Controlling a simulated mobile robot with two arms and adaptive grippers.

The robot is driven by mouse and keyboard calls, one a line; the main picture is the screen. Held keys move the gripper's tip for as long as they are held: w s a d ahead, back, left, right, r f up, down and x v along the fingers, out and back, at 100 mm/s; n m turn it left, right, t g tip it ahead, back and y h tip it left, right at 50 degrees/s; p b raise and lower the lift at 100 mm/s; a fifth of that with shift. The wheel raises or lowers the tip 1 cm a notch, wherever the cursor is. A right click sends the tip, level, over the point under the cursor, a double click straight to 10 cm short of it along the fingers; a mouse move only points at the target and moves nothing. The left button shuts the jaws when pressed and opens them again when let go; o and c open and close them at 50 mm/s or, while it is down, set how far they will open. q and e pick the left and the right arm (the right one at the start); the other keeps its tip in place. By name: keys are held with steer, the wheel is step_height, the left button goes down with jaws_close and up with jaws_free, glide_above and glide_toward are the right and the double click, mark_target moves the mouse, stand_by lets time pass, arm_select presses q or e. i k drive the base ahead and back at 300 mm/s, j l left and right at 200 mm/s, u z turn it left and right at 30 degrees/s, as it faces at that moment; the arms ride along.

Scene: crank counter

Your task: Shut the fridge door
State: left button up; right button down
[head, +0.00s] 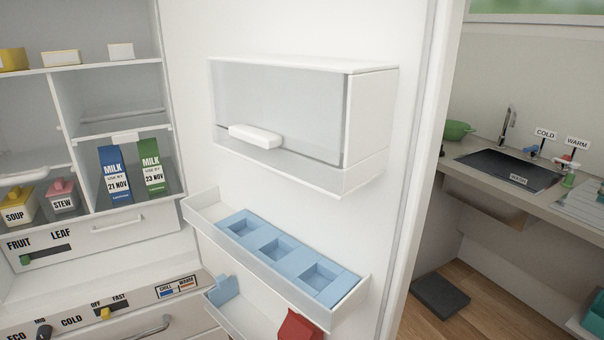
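The fridge door (405,110) stands open and fills the middle of the head view, its inner side facing me. It carries a covered white box with a clear front and handle (255,136), a shelf with a blue tray (275,252), and a lower bin (238,318). The fridge interior (110,75) shows at the left, with milk cartons (114,174) (152,172) on a shelf. The door's outer side is hidden. Neither of my grippers is in view.
Soup (21,204) and stew (61,196) containers sit in the fridge above a drawer (95,235). Right of the door is a counter with a sink (505,168) and a green bowl (457,130). A dark mat (440,296) lies on the wooden floor.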

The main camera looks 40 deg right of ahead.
mark_target(326, 225)
steer(key=l+u, duration=0.1)
steer(key=l, duration=0.4)
steer(key=k+l+u, duration=0.1)
steer(key=l, duration=0.4)
steer(key=k+l, duration=0.1)
steer(key=l, duration=0.4)
steer(key=k+l+u, duration=0.15)
steer(key=l, duration=0.35)
steer(key=l+u, duration=0.1)
steer(key=l, duration=0.95)
steer(key=k+u, duration=0.05)
